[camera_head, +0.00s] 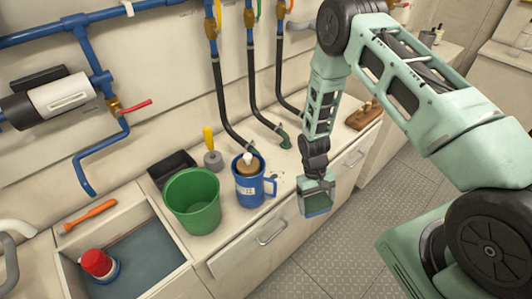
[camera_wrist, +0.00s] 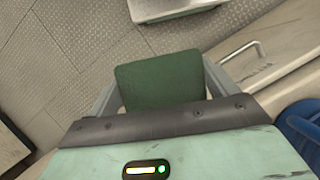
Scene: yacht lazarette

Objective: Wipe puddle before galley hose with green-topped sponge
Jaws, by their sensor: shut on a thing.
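My gripper (camera_head: 317,188) is shut on a sponge with a green top (camera_head: 318,204). It holds the sponge in front of the counter's front edge, over the floor side. In the wrist view the sponge's green face (camera_wrist: 160,80) sits between the fingers (camera_wrist: 162,98). Three black hoses hang from the blue pipe: a left hose (camera_head: 221,100), a middle hose (camera_head: 252,85) and a right hose (camera_head: 281,80). Their lower ends reach the counter behind the blue mug and my arm. I cannot tell which is the galley hose. No puddle shows clearly; small dark specks lie right of the mug.
A blue mug (camera_head: 249,190) and a green bucket (camera_head: 192,205) stand on the counter (camera_head: 232,233) left of my gripper. A sink (camera_head: 150,262) holding a red-topped object (camera_head: 98,265) is farther left. A wooden block (camera_head: 363,115) lies right of my forearm. The floor (camera_head: 345,225) is clear.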

